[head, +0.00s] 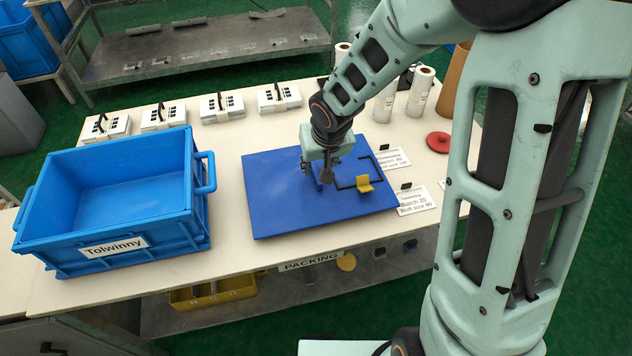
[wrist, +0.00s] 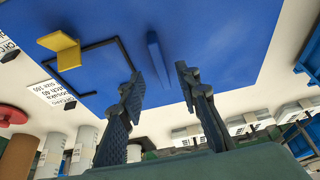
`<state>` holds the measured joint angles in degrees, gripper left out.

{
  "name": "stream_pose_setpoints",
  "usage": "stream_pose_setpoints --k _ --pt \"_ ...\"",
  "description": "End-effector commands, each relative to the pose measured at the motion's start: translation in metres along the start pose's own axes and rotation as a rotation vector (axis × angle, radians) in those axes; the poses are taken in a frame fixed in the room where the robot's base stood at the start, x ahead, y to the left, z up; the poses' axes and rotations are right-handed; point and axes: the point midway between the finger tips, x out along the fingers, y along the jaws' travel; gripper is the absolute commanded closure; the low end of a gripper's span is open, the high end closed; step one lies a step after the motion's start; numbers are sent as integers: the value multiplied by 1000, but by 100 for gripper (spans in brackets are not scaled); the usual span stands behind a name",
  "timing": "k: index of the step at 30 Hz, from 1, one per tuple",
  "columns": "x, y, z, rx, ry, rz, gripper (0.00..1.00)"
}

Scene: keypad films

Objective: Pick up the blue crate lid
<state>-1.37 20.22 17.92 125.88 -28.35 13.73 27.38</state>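The blue crate lid (head: 285,200) lies flat on the table, right of the blue crate. In the wrist view the lid (wrist: 220,35) fills the upper part. A raised blue bar, its handle (wrist: 157,58), stands on it. My gripper (head: 325,178) is over the lid's middle. In the wrist view my gripper (wrist: 160,80) is open, and the handle shows between its two fingertips with gaps on both sides. I cannot tell how far the tips are above the lid. In the head view the gripper partly hides the handle.
The open blue crate (head: 115,190) labelled Tolwinny stands at left. A yellow piece (head: 364,184) and black bracket lines are on the lid's right part. Label cards (head: 415,199), a red disc (head: 438,142) and white rolls (head: 420,92) are at right; several packs (head: 222,107) line the back.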

Motion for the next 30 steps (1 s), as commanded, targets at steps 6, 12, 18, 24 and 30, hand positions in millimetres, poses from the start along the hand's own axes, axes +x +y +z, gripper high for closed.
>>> stream_pose_setpoints --k 6,12,18,24,30 --pt "33 -2 1 -1 -2 -1 70" --pt "37 -1 0 -1 -1 0 70" --pt "36 -1 0 -1 -1 0 81" --pt "36 -1 0 -1 -1 0 100" --pt "36 -1 0 -1 -1 0 100"
